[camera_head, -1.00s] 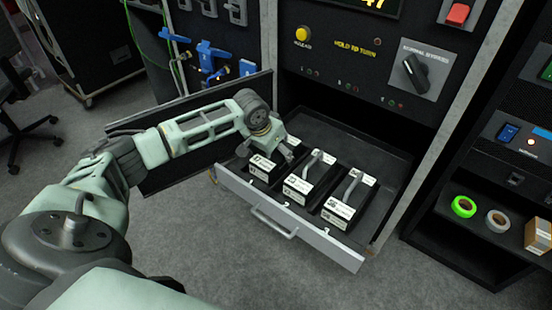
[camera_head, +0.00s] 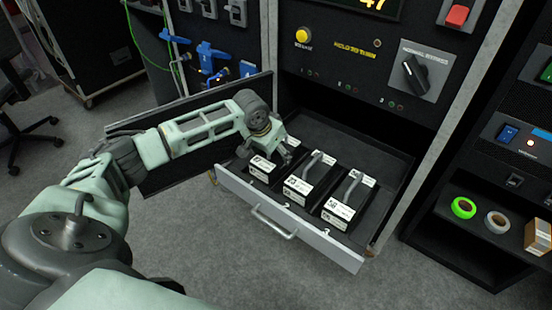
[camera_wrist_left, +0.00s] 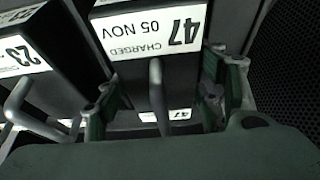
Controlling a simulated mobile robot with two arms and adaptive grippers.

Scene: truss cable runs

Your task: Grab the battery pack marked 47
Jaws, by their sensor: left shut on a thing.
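The battery pack marked 47 (camera_wrist_left: 152,32) shows in the left wrist view, its white label reading upside down "CHARGED 05 NOV". In the head view this pack (camera_head: 262,166) is the leftmost of three in the open drawer (camera_head: 325,240). My left gripper (camera_head: 272,150) is over it. The pack appears still seated in the drawer. My right gripper is not in view.
Two more packs with grey handles stand to the right, a middle one marked 23 (camera_head: 300,188) and a right one (camera_head: 338,214). A cabinet panel with a yellow button (camera_head: 303,35) and a black knob (camera_head: 415,73) rises behind. Tape rolls (camera_head: 464,207) lie on the right shelf.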

